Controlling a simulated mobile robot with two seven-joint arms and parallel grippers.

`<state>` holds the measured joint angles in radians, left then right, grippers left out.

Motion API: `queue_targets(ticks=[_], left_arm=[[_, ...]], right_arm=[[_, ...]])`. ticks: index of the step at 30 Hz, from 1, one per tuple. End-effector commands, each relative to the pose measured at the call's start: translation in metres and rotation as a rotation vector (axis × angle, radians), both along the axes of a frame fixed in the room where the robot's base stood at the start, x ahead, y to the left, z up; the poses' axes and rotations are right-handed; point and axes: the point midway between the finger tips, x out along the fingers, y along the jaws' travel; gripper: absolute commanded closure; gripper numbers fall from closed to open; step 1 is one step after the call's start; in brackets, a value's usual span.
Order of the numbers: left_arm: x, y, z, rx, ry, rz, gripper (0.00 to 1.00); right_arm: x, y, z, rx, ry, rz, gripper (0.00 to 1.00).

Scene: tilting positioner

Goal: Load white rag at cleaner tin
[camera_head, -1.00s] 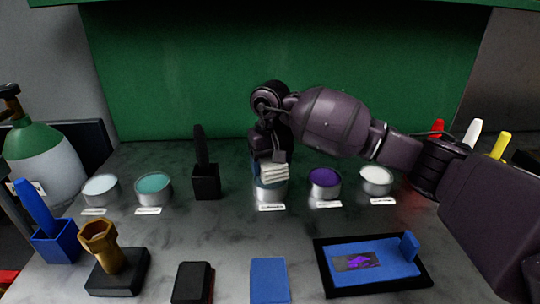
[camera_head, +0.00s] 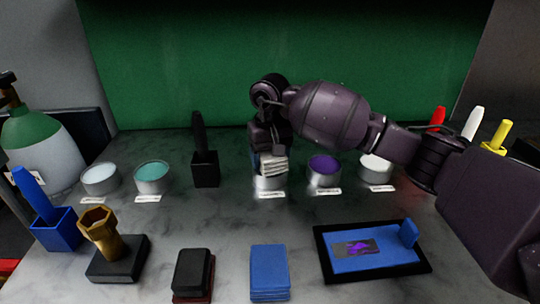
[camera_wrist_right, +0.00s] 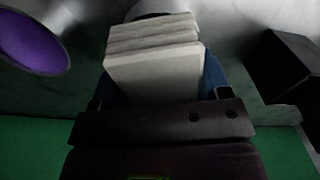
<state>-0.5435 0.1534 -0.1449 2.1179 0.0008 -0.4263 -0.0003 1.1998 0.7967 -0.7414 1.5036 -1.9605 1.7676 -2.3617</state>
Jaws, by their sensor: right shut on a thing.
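The white rag (camera_head: 274,166) is a folded, layered block. My right gripper (camera_head: 268,158) is shut on it, and in the right wrist view the rag (camera_wrist_right: 153,72) sits between the blue fingers. The rag is over a round metal tin (camera_head: 270,183) in the middle of the row, with a label in front. It hides most of this tin's top, so I cannot tell its contents or whether the rag touches it. Part of the tin's rim (camera_wrist_right: 160,8) shows behind the rag in the wrist view. The tin labels are too small to read. My left gripper is not in view.
Other tins hold purple (camera_head: 324,164), white (camera_head: 376,165), teal (camera_head: 152,172) and pale (camera_head: 100,175) contents. A black holder (camera_head: 205,170) stands left of the rag. In front are a black block (camera_head: 192,270), blue pads (camera_head: 269,265) and a black-framed blue tray (camera_head: 330,280).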

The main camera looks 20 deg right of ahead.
Motion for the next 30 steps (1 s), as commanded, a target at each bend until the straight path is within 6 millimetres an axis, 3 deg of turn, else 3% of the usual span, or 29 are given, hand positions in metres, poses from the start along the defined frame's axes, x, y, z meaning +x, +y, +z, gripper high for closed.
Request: queue_targets(ticks=[30], left_arm=[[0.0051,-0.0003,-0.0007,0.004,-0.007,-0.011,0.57]], right_arm=[[0.0002,-0.0002,-0.0089,0.000,-0.001,-0.001,0.49]])
